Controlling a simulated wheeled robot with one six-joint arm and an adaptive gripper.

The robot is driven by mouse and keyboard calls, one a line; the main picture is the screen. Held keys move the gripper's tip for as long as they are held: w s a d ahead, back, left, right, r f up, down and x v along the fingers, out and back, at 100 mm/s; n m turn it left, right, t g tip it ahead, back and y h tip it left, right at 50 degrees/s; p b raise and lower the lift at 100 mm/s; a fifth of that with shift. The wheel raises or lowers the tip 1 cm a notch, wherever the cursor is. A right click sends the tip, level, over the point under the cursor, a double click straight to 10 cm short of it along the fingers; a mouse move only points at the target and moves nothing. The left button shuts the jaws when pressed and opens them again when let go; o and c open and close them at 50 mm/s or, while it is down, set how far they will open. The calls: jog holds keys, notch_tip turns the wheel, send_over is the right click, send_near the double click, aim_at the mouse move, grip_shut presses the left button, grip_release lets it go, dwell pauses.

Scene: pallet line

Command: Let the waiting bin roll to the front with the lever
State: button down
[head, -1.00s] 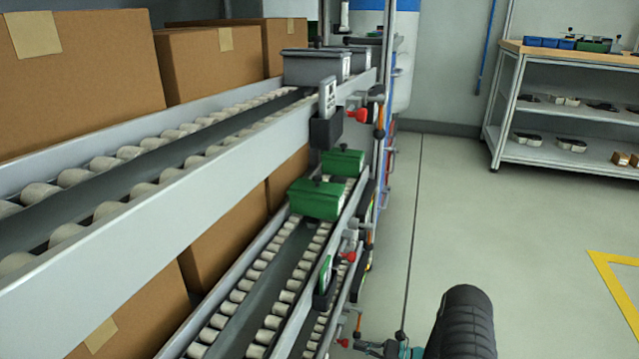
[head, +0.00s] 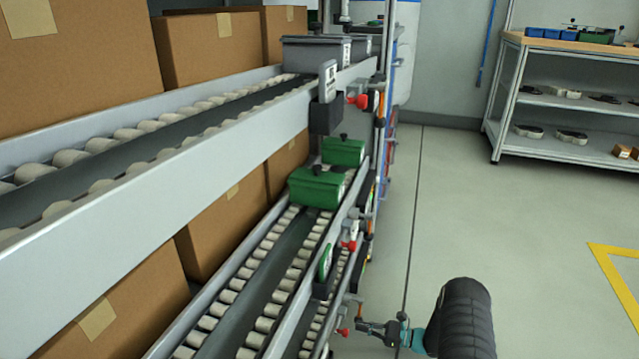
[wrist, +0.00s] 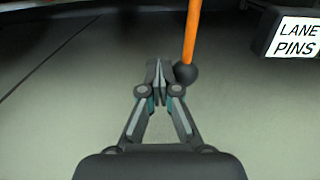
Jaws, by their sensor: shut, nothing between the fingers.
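A lever shows in the wrist view as an orange rod (wrist: 192,35) with a black ball knob (wrist: 186,73) at its lower end. My gripper (wrist: 163,78) is shut and empty, its fingertips just left of the knob in the picture; I cannot tell whether they touch it. In the head view my gripper (head: 362,327) is low, right of the lower roller lane (head: 262,305). Two green bins, a nearer one (head: 317,188) and one behind it (head: 343,152), stand in line on a lower lane. Dark grey bins (head: 313,55) stand on the upper lane.
A sign reading "LANE PINS" (wrist: 295,40) is right of the lever in the wrist view. Red-tipped parts (head: 348,245) stick out along the rack's right side. Cardboard boxes (head: 205,45) stand left of the lanes. Open floor (head: 510,230) lies right, before a shelf (head: 560,145).

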jog(key=shift+w+d, duration=0.2)
jog(key=shift+w, duration=0.4)
jog(key=shift+w+d, duration=0.2)
jog(key=shift+w, duration=0.35)
jog(key=shift+s+v, duration=0.2)
jog(key=shift+v, duration=1.15)
jog(key=shift+s+v, duration=0.2)
jog(key=shift+v, duration=1.1)
jog(key=shift+s+v, duration=0.2)
jog(key=shift+v, duration=1.15)
jog(key=shift+a, duration=0.2)
jog(key=s+a+r+n+g+h+p, duration=0.2)
jog(key=a+r+n+h, duration=0.15)
jog(key=r, duration=0.95)
jog(key=s+a+r+n+g+h+p, duration=0.1)
jog(key=s+a+r+n+g+h, duration=0.2)
jog(key=r, duration=0.9)
jog(key=s+a+r+n+g+h+p, duration=0.15)
jog(key=r+n, duration=0.35)
jog(key=r, duration=0.8)
jog(key=s+r+n+t+h+p, duration=0.3)
jog(key=s+r+n+h, duration=0.1)
jog(key=s+r, duration=0.6)
jog(key=s+d+r+n+t+h+p, duration=0.1)
jog(key=s+r+n+t+h+p, duration=0.2)
jog(key=s+r, duration=0.8)
jog(key=shift+s+d+r+n+h, duration=0.35)
jog(key=shift+s+n+h, duration=1)
jog(key=shift+s, duration=1.95)
